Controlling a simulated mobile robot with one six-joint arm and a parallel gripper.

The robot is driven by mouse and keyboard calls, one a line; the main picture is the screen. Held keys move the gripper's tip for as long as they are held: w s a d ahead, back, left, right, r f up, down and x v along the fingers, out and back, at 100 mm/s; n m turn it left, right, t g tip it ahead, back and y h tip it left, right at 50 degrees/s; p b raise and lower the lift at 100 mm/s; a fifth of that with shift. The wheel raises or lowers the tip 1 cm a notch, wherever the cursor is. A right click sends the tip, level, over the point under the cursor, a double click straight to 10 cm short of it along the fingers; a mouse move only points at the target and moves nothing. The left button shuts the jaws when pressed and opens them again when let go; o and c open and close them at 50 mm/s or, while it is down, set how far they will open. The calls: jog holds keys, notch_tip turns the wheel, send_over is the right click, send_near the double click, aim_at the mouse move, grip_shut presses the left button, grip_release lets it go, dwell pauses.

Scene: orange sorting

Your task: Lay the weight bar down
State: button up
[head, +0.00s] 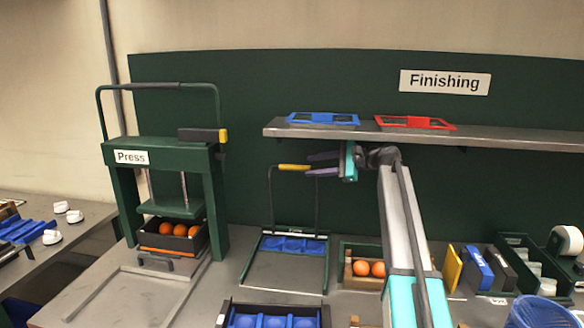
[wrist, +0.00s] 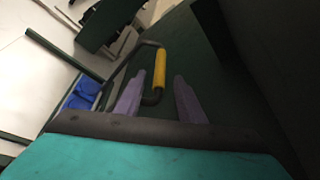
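The weight bar (head: 270,210) is a dark hoop standing upright on a low flat frame (head: 285,272) at the middle of the bench. Its yellow grip (head: 293,167) is at the top. A blue cupped insert (head: 293,245) sits at the back of that frame. My gripper (head: 312,164) is at the top of the bar, coming from the right. In the wrist view the yellow grip (wrist: 159,68) shows between my two purple fingers (wrist: 155,95), which stand apart with gaps on both sides. I cannot tell how deep the grip sits between them.
A green press (head: 160,165) with oranges in a dark box (head: 172,240) stands left. A shelf (head: 420,133) with blue and red frames is just above my gripper. A wooden box with oranges (head: 362,280) and a blue-cupped tray (head: 225,318) are close by.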

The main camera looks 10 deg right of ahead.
aim_at(302, 167)
jog(key=shift+a, duration=0.1)
dwell(0.3)
jog(key=shift+w+a+f, duration=0.1)
jog(key=shift+w+a, duration=0.3)
jog(key=shift+a, duration=0.15)
jog(key=shift+p+x, duration=1.05)
jog(key=shift+x, duration=2)
jog(key=shift+c, duration=0.2)
grip_shut()
